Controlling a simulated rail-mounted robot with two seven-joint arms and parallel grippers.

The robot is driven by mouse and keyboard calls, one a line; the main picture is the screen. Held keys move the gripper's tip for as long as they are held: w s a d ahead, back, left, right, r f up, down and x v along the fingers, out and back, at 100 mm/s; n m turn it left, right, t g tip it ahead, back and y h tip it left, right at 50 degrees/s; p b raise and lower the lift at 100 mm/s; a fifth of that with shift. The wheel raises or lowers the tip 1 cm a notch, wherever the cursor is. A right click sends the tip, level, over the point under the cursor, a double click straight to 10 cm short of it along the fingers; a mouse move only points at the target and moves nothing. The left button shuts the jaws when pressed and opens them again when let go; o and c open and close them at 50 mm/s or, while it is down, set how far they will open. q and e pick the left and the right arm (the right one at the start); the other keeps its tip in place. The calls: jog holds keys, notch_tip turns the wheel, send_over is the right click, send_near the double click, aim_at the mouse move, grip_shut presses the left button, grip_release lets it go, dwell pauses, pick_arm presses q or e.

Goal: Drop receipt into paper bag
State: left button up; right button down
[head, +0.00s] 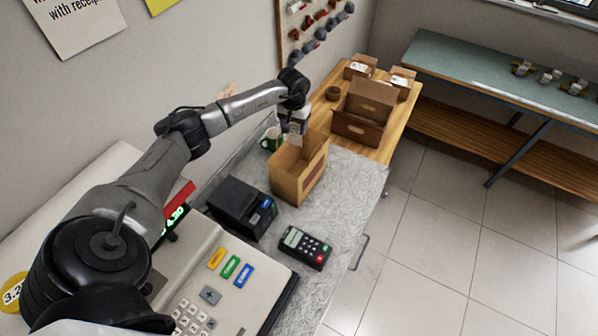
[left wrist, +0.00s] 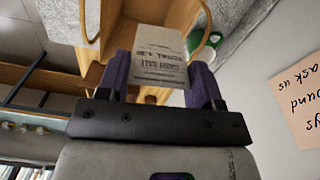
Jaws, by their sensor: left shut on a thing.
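My left gripper (head: 294,138) is shut on the receipt, a small white printed slip, and holds it at the upper end of the paper bag. In the left wrist view the receipt (left wrist: 160,55) sits between the two dark fingers of my left gripper (left wrist: 162,80), its print readable in part. The brown paper bag (head: 305,178) stands upright and open on the grey counter. The bag (left wrist: 70,22) also shows beyond the receipt in the left wrist view, with a handle loop beside it. Whether the receipt is inside the bag's mouth I cannot tell. My right gripper is out of view.
A green mug (head: 271,138) stands close behind the bag at the left. A black printer (head: 240,205), a card terminal (head: 304,247) and a cash register (head: 215,285) are nearer. Cardboard boxes (head: 362,112) stand on the wooden table beyond.

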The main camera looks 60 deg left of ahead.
pick_arm(q)
jog(key=shift+f, duration=0.15)
jog(key=o, duration=1)
jog(key=shift+r, duration=0.5)
notch_tip(320, 180, up, 13)
jog(key=b, duration=0.3)
jog(key=shift+b, duration=0.4)
jog(key=shift+f, duration=0.1)
